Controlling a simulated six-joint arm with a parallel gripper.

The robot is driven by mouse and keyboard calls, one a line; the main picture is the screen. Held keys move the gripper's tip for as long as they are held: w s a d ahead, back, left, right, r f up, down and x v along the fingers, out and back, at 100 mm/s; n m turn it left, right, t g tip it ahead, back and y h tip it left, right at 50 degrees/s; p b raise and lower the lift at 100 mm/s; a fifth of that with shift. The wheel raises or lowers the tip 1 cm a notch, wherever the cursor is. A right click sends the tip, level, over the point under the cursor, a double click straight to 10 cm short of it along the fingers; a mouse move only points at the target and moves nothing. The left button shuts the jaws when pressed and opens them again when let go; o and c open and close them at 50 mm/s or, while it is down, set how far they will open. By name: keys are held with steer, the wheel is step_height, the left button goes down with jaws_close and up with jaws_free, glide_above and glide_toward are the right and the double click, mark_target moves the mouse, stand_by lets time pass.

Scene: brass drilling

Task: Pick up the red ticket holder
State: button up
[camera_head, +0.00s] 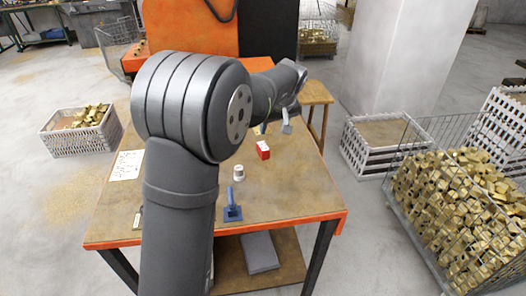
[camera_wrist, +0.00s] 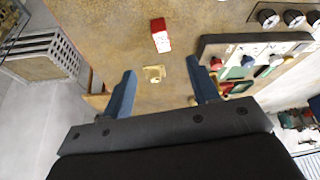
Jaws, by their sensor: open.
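The red ticket holder (camera_head: 263,150), a small red block with a white face, stands on the wooden worktable (camera_head: 285,205), right of the table's middle in the head view. In the wrist view the holder (camera_wrist: 160,36) lies ahead of the fingertips, near the top middle. My gripper (camera_wrist: 161,68) is open, with its two blue fingers apart and nothing held. A small brass piece (camera_wrist: 154,74) shows between and below the fingers. In the head view my arm hides part of the table and most of the gripper.
A white cylinder (camera_head: 239,173) and a blue tool (camera_head: 232,212) stand nearer the front of the table. A paper (camera_head: 127,165) lies at left. A panel with knobs (camera_wrist: 255,62) is close right of my fingers in the wrist view. Crates and a basket of brass (camera_head: 465,210) stand on the floor.

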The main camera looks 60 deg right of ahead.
glide_toward(266, 149)
steer(key=x, duration=0.5)
steer(key=shift+s+a+f, duration=0.15)
steer(key=shift+a+f, duration=0.1)
steer(key=shift+x, duration=2.65)
steer(key=shift+w+d+r, duration=0.15)
steer(key=shift+w, duration=0.05)
steer(key=c, duration=1.1)
